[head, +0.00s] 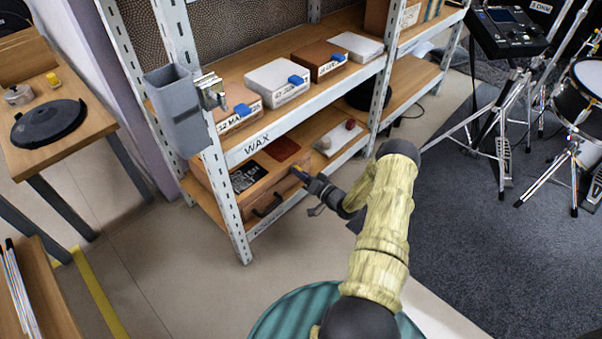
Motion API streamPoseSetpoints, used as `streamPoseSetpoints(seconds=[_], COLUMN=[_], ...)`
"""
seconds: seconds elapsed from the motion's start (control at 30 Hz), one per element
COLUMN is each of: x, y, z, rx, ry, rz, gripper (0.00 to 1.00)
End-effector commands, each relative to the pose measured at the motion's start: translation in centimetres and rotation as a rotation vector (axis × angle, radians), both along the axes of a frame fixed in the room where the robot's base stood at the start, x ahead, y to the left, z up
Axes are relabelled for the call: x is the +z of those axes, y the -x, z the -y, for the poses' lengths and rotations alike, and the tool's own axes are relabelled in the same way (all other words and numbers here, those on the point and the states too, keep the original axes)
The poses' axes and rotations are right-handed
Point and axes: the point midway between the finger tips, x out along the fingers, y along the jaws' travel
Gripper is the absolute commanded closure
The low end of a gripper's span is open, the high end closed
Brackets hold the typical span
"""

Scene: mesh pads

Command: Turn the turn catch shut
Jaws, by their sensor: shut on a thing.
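A wooden box (228,200) with a dark handle (268,206) on its front stands on the lower shelf. The turn catch is small and sits near the box's right front edge, mostly hidden behind my gripper. My gripper (302,175) reaches in from the right with its tips at this spot, shut on the catch. A bit of yellow and blue shows at the tips. Which way the catch is turned I cannot tell.
The upper shelf edge, labelled WAX (257,143), runs above the box. Several small boxes with blue tabs (296,79) stand on that shelf. A grey bin (174,105) hangs at the left post. The floor before the shelf is clear.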

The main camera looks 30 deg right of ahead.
Motion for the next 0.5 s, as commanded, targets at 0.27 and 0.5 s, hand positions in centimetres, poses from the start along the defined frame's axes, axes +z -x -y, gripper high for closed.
streamPoseSetpoints(seconds=[0.27, 0.5], x=[-0.25, -0.30], y=[0.26, 0.26], z=[0.06, 0.07], rx=[0.000, -0.001], ry=[-0.198, -0.287], rz=[-0.079, -0.112], gripper=[0.93, 0.93])
